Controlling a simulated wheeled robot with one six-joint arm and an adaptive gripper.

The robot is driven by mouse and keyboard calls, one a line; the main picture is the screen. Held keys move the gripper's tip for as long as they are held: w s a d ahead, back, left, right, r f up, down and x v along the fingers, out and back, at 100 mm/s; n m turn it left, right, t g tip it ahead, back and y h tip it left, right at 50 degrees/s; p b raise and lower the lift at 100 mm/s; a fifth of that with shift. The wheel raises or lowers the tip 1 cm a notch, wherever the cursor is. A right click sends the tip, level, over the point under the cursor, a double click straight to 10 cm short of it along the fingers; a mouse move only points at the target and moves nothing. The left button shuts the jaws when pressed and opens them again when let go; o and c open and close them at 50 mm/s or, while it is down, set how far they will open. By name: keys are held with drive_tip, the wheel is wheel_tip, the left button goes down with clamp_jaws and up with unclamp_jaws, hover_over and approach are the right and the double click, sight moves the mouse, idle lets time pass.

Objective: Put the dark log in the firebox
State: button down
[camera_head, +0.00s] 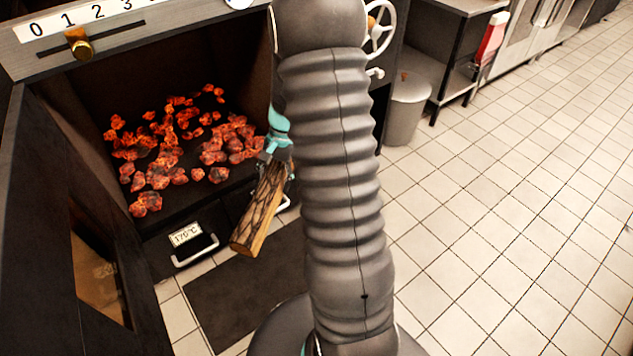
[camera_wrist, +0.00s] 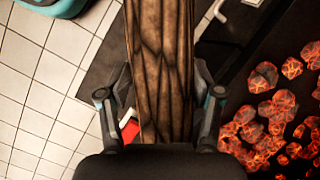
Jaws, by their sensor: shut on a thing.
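The dark log (camera_head: 261,211) has brown, dark-cracked bark and a pale cut end. My gripper (camera_head: 277,165) is shut on it near its upper end, and the log hangs tilted down to the left in the head view. In the wrist view the log (camera_wrist: 160,70) runs up from between the two fingers (camera_wrist: 160,105). The firebox (camera_head: 110,95) is open at the left, with glowing coals (camera_head: 180,150) on its floor. The log is just outside the opening, at its front right.
The firebox door (camera_head: 60,230) stands open at the left. A temperature plate (camera_head: 186,235) and handle sit below the opening. A numbered slider scale (camera_head: 80,25) is above. A dark mat (camera_head: 245,295) lies on the tiled floor. A grey bin (camera_head: 406,110) stands right; the floor beyond is clear.

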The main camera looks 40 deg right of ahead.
drive_tip(key=s+d+r+m+t+h+b, duration=0.2)
drive_tip(key=s+d+r+m, duration=0.3)
drive_tip(key=m, duration=0.6)
drive_tip(key=s+r+m+t+h+b, duration=0.25)
drive_tip(key=s+m, duration=0.45)
drive_tip(key=m, duration=0.4)
drive_tip(key=shift+w+a+f, duration=0.25)
drive_tip(key=shift+w+a, duration=0.15)
drive_tip(key=shift+w, duration=1.35)
drive_tip(key=shift+w+a+f, duration=0.2)
drive_tip(key=shift+w+a, duration=0.25)
drive_tip(key=shift+w, duration=1.25)
drive_tip(key=shift+w+a+f, duration=0.25)
drive_tip(key=shift+w+a, duration=0.15)
drive_tip(key=shift+w, duration=1.35)
drive_tip(key=shift+w+a+f+p, duration=0.7)
drive_tip(key=shift+w+a, duration=0.6)
drive_tip(key=shift+w, duration=3.65)
drive_tip(key=shift+w+a+f+p, duration=0.55)
drive_tip(key=shift+w+a+f, duration=0.5)
drive_tip(key=shift+w, duration=3.85)
drive_tip(key=shift+w+a+f+p, duration=0.6)
drive_tip(key=shift+w+a, duration=0.9)
drive_tip(key=shift+w, duration=3.45)
drive_tip(key=shift+c, duration=0.6)
unclamp_jaws()
